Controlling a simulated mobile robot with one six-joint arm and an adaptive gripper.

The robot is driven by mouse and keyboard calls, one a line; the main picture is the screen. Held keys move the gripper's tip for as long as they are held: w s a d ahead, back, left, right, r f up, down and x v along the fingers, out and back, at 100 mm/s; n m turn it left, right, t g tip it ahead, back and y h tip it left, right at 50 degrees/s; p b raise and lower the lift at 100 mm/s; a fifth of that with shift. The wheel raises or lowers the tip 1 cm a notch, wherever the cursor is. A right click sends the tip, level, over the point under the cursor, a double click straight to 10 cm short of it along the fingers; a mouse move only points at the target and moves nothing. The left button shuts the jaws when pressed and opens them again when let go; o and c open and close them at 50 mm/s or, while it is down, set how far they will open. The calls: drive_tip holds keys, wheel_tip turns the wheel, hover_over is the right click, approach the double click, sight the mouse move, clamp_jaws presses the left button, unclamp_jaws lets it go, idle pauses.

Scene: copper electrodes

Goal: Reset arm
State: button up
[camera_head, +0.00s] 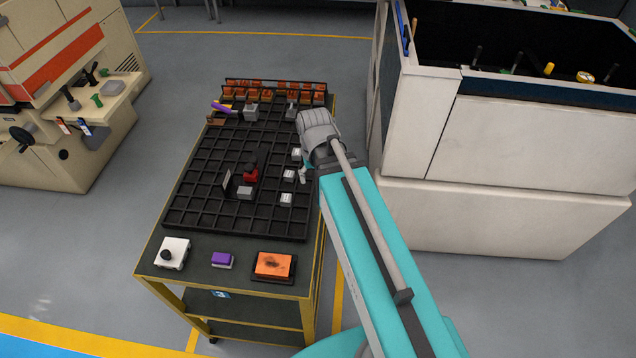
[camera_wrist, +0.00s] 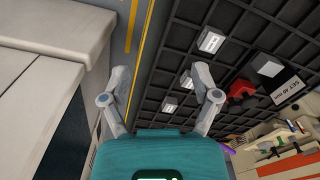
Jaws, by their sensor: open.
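My arm reaches over the right edge of the black gridded tray (camera_head: 215,190) on the cart. My gripper (camera_wrist: 160,75) is open and empty in the wrist view, its two grey fingers spread well apart. Between them I see the tray's edge and the floor. In the head view my gripper is mostly hidden by my wrist. Several copper-coloured electrodes (camera_head: 267,90) stand in a row at the tray's far end. Several small grey blocks (camera_head: 286,199) sit in the tray close to my gripper; labelled ones also show in the wrist view (camera_wrist: 211,41).
A red and black piece (camera_head: 250,174) stands mid-tray beside a "SET" sign (camera_wrist: 287,90). A white button box (camera_head: 172,252), a purple block (camera_head: 222,259) and an orange pad (camera_head: 273,265) lie at the cart's front. A white machine (camera_head: 500,150) stands close on the right.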

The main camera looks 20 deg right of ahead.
drive_tip(key=shift+s+n, duration=0.3)
drive_tip(key=shift+s, duration=1.15)
